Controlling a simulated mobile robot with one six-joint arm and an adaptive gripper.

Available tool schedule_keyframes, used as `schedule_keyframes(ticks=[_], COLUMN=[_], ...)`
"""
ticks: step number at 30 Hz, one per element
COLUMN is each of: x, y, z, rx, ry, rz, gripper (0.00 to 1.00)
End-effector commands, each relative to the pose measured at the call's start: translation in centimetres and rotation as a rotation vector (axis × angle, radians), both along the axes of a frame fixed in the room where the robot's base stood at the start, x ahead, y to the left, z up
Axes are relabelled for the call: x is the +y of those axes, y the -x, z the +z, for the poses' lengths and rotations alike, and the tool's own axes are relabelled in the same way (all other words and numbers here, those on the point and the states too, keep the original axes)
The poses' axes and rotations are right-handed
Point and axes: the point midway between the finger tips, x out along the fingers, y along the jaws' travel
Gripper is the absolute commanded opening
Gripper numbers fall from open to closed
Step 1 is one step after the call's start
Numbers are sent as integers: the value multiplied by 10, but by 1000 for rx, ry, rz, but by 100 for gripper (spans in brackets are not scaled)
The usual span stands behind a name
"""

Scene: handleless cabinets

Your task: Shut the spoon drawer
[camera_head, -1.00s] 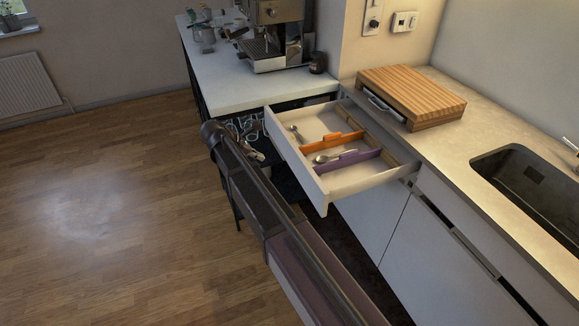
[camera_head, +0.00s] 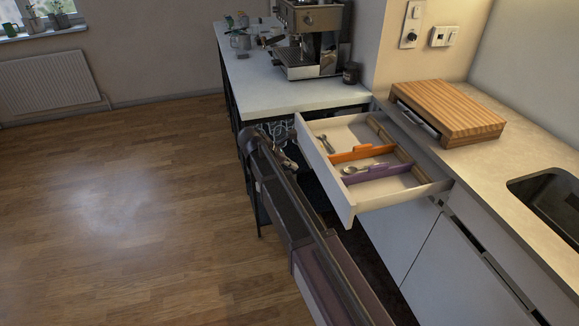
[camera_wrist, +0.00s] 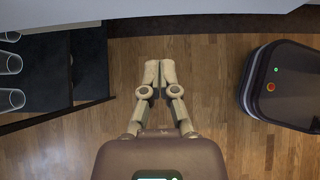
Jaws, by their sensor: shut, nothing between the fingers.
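The spoon drawer (camera_head: 340,180) is pulled well out from the cabinet under the counter in the head view. It holds a spoon (camera_head: 357,168) between an orange divider (camera_head: 362,152) and a purple divider (camera_head: 372,173), and more cutlery (camera_head: 326,144) near its left end. My gripper (camera_head: 291,163) is left of the drawer's front panel, partly hidden behind my arm; I cannot tell how wide the gap is. In the wrist view my gripper (camera_wrist: 158,64) is shut and empty above the floor. A pale edge, seemingly the drawer front (camera_wrist: 200,7), crosses the top of that view.
A white counter (camera_head: 280,93) with a coffee machine (camera_head: 312,40) stands behind the drawer. A wooden board (camera_head: 450,112) lies on the right counter, near the sink (camera_head: 550,200). Glasses (camera_wrist: 10,64) stand on a dark shelf in the wrist view. The floor at left is clear.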

Motion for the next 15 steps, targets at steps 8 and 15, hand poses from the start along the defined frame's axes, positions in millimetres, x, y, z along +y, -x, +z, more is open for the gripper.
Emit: schedule_keyframes(ticks=[8,15], x=[-22,-40], y=[-7,-13], z=[-26,-45], rx=[0,0], ry=[0,0], rz=[-3,-3], gripper=[0,0])
